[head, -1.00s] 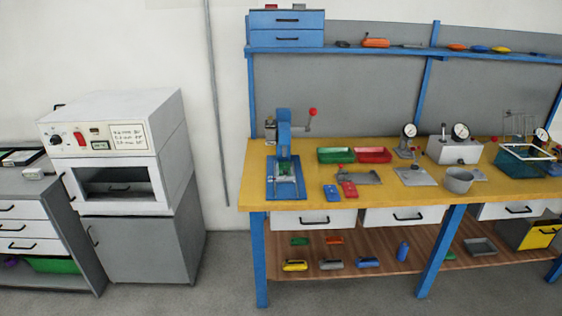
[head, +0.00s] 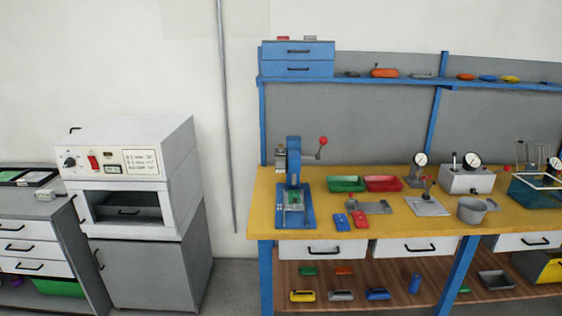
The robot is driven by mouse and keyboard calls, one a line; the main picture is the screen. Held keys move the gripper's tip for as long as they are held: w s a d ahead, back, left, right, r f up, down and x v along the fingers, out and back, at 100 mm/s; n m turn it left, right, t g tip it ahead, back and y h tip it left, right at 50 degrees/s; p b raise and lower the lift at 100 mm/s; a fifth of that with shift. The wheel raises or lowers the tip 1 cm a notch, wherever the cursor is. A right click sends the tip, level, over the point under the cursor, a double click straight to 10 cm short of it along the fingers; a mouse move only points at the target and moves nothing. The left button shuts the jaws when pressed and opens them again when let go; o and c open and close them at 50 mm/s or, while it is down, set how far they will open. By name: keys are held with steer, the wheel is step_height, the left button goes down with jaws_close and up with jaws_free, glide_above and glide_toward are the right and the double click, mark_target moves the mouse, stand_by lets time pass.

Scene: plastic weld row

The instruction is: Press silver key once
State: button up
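The white oven-like machine (head: 150,136) stands at left on a grey cabinet. Its front panel (head: 84,151) carries a black knob (head: 70,162), a red switch (head: 92,162), a tiny dark-framed part (head: 109,154) and a small greenish display (head: 112,169) beside a printed label (head: 141,162). A silver key cannot be made out for certain; the tiny part on the panel is too small to identify. My gripper is not in view.
A yellow-topped workbench (head: 262,222) at right bears a blue lever press (head: 294,167), a green tray (head: 346,184), a red tray (head: 383,184) and dial gauges. A grey drawer unit (head: 88,225) stands at far left. Floor shows between the grey cabinet (head: 150,272) and the bench.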

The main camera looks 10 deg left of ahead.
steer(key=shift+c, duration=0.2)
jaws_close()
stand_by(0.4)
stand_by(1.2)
